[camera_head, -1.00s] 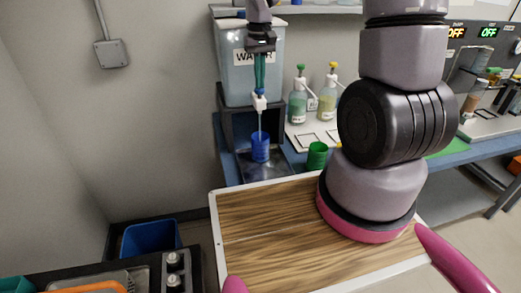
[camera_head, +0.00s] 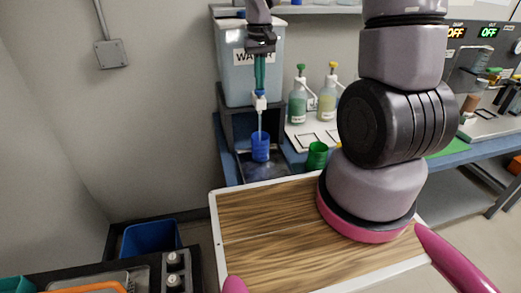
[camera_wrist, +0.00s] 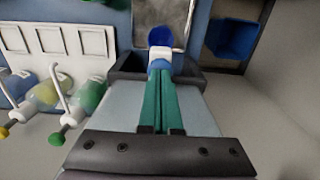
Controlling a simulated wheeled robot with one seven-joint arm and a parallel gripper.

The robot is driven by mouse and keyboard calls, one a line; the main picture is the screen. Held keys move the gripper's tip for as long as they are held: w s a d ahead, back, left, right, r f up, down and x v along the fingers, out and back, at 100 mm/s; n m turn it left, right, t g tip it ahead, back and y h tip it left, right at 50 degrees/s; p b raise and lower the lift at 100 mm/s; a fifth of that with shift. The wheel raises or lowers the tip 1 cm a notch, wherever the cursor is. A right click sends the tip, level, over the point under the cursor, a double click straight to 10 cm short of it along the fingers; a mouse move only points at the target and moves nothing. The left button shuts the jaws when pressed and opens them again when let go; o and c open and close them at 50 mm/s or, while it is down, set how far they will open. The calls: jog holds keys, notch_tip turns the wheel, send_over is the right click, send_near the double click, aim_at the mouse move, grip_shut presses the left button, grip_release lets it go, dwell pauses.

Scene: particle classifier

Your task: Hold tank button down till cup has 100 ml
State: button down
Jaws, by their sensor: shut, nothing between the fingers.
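The water tank (camera_head: 236,82) is a clear box with a "WATER" label on a dark stand. My gripper (camera_head: 260,90) points down in front of it, with its teal fingers shut and no object between them. The fingertips are at the blue button (camera_head: 261,93) on top of the white tap (camera_head: 259,103) and appear to touch it. A thin stream of water falls from the tap into the blue cup (camera_head: 260,150), which stands upright below. The wrist view shows the fingers (camera_wrist: 160,98) ending at the white tap (camera_wrist: 160,53), with the blue cup (camera_wrist: 160,36) beyond. The water level cannot be read.
A green cup (camera_head: 317,156) stands right of the blue cup. Two pump bottles (camera_head: 299,98) stand behind it on a white tray. My wood-topped base is in front. A blue bin (camera_head: 150,238) is at lower left.

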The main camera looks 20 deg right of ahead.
dwell(0.4)
jog(key=shift+r, duration=3.5)
jog(key=shift+r, duration=0.1)
jog(key=s+d+r+m+t+y, duration=0.1)
jog(key=s+d+r+m+t, duration=0.1)
jog(key=s+r, duration=0.6)
jog(key=s+d+r+m+t+y, duration=0.1)
jog(key=s+d+r+m+t, duration=0.1)
jog(key=s+r+t, duration=0.3)
jog(key=s+d+r, duration=0.1)
jog(key=s+r, duration=0.1)
jog(key=s, duration=0.2)
jog(key=shift+d+r, duration=0.35)
jog(key=shift+d, duration=0.05)
